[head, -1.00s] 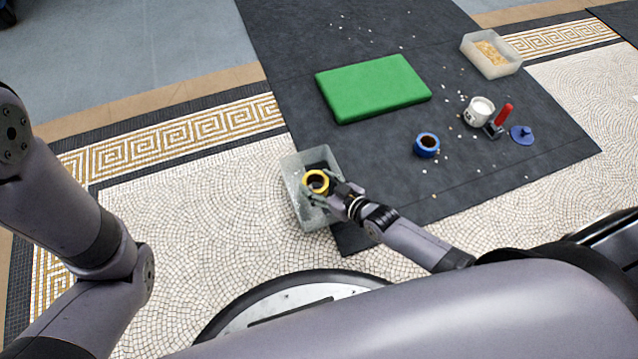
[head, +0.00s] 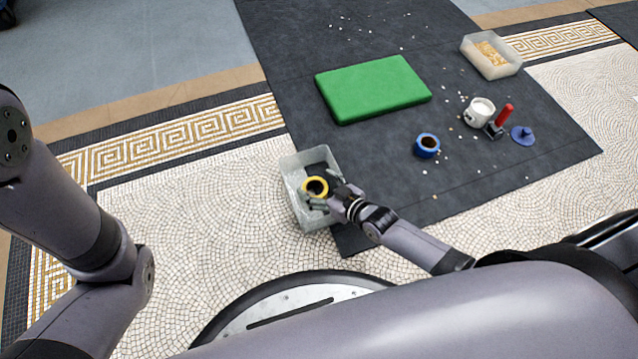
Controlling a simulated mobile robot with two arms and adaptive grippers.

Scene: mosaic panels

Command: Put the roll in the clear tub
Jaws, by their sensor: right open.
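The yellow roll (head: 307,191), a ring with a dark centre, is at the clear tub (head: 297,209), within its outline. The tub is a translucent open box at the mat's left edge. My right gripper (head: 324,192) is over the tub, its fingers open on either side of the yellow roll. I cannot tell whether the fingers touch the roll or whether it rests on the tub floor. A blue roll (head: 427,146) with a dark hole stands on the dark mat. My left arm shows at the left, but its gripper is out of view.
A green pad (head: 373,88) lies on the dark mat (head: 480,185). A white cup (head: 479,112), a red-handled tool (head: 502,121) and a blue knobbed disc (head: 522,135) are at the right. A box with yellowish bits (head: 490,56) stands behind. Small chips are scattered around.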

